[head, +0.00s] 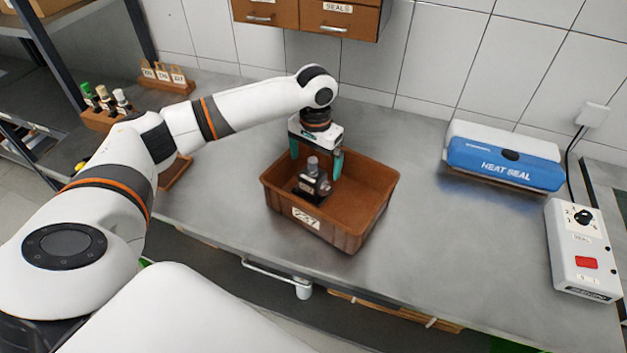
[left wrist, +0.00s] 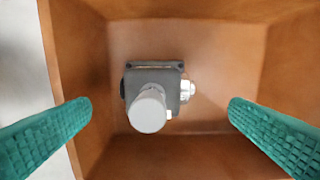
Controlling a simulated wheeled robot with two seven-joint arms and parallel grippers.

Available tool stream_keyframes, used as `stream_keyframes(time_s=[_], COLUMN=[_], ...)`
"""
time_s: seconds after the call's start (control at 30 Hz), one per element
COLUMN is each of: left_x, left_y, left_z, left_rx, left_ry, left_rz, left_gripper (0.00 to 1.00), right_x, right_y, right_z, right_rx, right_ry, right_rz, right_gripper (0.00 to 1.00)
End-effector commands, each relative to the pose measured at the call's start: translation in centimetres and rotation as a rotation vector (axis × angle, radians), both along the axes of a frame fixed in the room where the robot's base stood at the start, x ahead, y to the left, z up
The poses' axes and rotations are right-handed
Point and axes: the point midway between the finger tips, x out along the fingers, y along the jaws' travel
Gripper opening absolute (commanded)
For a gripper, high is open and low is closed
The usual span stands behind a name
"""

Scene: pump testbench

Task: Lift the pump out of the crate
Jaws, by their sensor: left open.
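The brown crate (head: 365,207) stands on the grey bench with a white label on its front wall; its wall also shows in the left wrist view (left wrist: 82,45). The pump (head: 313,184) is a small dark grey body with a light grey round top, inside the crate toward its left side. In the left wrist view the pump (left wrist: 150,100) is seen from above, with a pale fitting on its right. My left gripper (head: 316,158) points down over the crate, its teal fingers wide open on either side of the pump. In the left wrist view both fingers are apart from it. My right gripper is not in view.
A blue and white heat sealer (head: 505,160) stands at the right, with a white control box (head: 582,250) in front of it. Racks with small bottles (head: 105,103) stand at the left. Drawers (head: 310,15) hang above the back. The bench right of the crate is clear.

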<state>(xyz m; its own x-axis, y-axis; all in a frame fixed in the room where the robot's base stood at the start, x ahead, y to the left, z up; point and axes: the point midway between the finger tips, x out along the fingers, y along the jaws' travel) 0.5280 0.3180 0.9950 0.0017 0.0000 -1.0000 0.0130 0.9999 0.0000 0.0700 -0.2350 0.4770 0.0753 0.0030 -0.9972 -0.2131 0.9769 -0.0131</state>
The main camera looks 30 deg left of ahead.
Motion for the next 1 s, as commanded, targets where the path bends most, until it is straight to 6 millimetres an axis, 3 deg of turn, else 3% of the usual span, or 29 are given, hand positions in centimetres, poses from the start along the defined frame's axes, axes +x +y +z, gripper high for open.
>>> stream_keyframes(time_s=[0.17,0.5,0.77,1.0], left_x=[0.0,-0.1,-0.1,-0.1], left_y=[0.0,0.3,0.3,0.3], left_z=[-1.2,-5.6,-5.9,-5.9], left_rx=[0.001,0.0,0.0,0.0], left_ry=[0.001,0.0,-0.001,-0.001], left_rz=[0.0,-0.002,-0.002,-0.002], left_gripper=[1.0,1.0,1.0,0.62], right_x=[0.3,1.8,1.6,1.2], right_y=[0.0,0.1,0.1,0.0], right_z=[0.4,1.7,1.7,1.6], right_rx=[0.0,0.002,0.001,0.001], right_ry=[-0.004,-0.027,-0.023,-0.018], right_rz=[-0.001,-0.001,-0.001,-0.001], right_gripper=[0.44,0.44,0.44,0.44])
